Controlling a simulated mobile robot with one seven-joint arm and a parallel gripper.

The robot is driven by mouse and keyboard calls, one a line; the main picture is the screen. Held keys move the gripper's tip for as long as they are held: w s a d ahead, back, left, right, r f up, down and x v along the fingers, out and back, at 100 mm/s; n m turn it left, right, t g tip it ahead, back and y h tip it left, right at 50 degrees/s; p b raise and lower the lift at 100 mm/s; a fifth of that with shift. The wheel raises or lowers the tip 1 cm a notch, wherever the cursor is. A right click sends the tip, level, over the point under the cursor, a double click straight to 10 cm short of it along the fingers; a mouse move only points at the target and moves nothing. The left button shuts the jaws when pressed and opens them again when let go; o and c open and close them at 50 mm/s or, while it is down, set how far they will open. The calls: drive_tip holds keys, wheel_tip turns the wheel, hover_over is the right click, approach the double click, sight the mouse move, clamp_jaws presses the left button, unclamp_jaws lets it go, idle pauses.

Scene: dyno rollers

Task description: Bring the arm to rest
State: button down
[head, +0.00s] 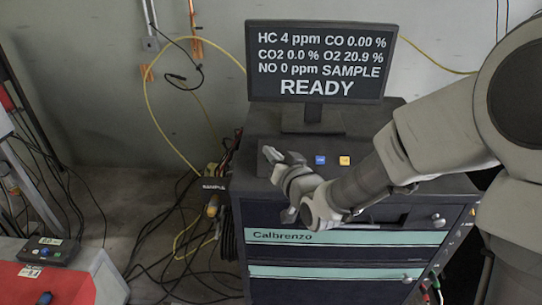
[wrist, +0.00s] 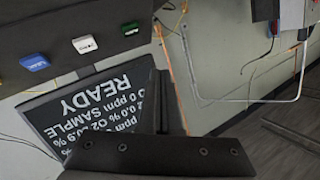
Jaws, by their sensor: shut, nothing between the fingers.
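My gripper (head: 272,158) is shut and empty. It hangs in front of the top of the dark analyzer cabinet (head: 420,115), at the end of my arm, which reaches in from the right. In the head view it overlaps the button panel, left of a blue button (head: 320,160) and a yellow button (head: 344,160). I cannot tell how far it is from the panel.
A monitor (head: 318,65) on the cabinet reads READY; it appears upside down in the wrist view (wrist: 95,115). The wrist view also shows blue (wrist: 35,62), white (wrist: 84,44) and green (wrist: 130,29) buttons. Loose cables (head: 150,255) cover the floor left of the cabinet. A red unit (head: 40,285) stands lower left.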

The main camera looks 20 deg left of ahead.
idle(0.3)
drive_tip(key=s+d+r+m+g+h, duration=0.1)
drive_tip(key=s+d+r+h, duration=0.2)
drive_tip(key=d, duration=0.7)
drive_tip(key=s+d+r+g+h, duration=0.15)
drive_tip(key=s+d+h, duration=0.3)
drive_tip(key=d, duration=0.65)
drive_tip(key=s+d+m+g+h, duration=0.1)
drive_tip(key=s+d, duration=0.3)
drive_tip(key=s, duration=0.4)
drive_tip(key=s+d+m+g+h+b, duration=0.1)
drive_tip(key=s+d+g, duration=0.2)
drive_tip(key=s+d, duration=0.2)
drive_tip(key=s, duration=0.3)
drive_tip(key=shift+s+d+f+h, duration=0.2)
drive_tip(key=shift+s+f+h, duration=0.15)
drive_tip(key=shift+g, duration=0.25)
